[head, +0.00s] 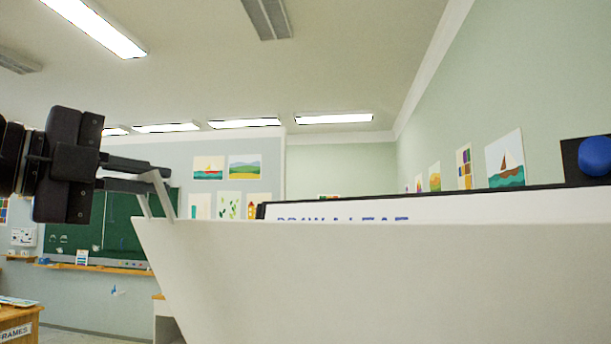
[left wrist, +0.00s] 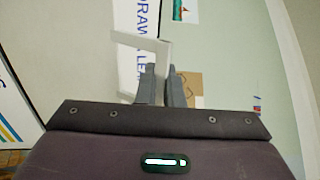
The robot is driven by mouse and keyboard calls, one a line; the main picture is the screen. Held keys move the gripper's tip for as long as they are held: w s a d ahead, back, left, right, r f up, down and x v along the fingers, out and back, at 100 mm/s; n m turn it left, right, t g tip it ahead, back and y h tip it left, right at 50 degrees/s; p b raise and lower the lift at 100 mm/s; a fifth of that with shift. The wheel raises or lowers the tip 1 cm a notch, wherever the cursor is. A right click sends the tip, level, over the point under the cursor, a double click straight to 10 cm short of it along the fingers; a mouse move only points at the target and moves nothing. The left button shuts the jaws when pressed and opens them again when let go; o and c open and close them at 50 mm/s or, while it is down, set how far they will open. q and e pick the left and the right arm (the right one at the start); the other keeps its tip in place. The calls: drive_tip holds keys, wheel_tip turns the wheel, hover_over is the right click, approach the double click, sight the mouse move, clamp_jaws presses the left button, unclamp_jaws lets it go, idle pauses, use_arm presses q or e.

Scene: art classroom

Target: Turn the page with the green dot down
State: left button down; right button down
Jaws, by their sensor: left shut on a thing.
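A large blank white page (head: 380,275) fills the lower right of the head view, its top edge slightly slanted. Behind it, another sheet (head: 440,203) shows part of its blue heading; it reads "DRAW A LEAF" in the left wrist view (left wrist: 147,20). A pale angular handle (head: 158,188) stands at the page's upper left corner; it also shows in the left wrist view (left wrist: 140,43). My left gripper (head: 158,177) is shut on this handle. I see no green dot in either view. My right gripper is not in view.
A black board with a blue knob (head: 596,156) is behind the page at the right. A green chalkboard (head: 120,230) and pictures hang on the walls. A wooden table (head: 20,325) stands at the lower left. The space left of the page is open.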

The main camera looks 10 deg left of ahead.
use_arm(q)
drive_tip(key=shift+f, duration=0.2)
drive_tip(key=s+a+f+b, duration=0.2)
drive_tip(key=s+a+f, duration=0.2)
drive_tip(key=s, duration=0.2)
drive_tip(key=shift+s+a+f+b, duration=0.2)
drive_tip(key=shift+s+f+b, duration=0.05)
drive_tip(key=shift+f+b, duration=0.15)
idle(0.3)
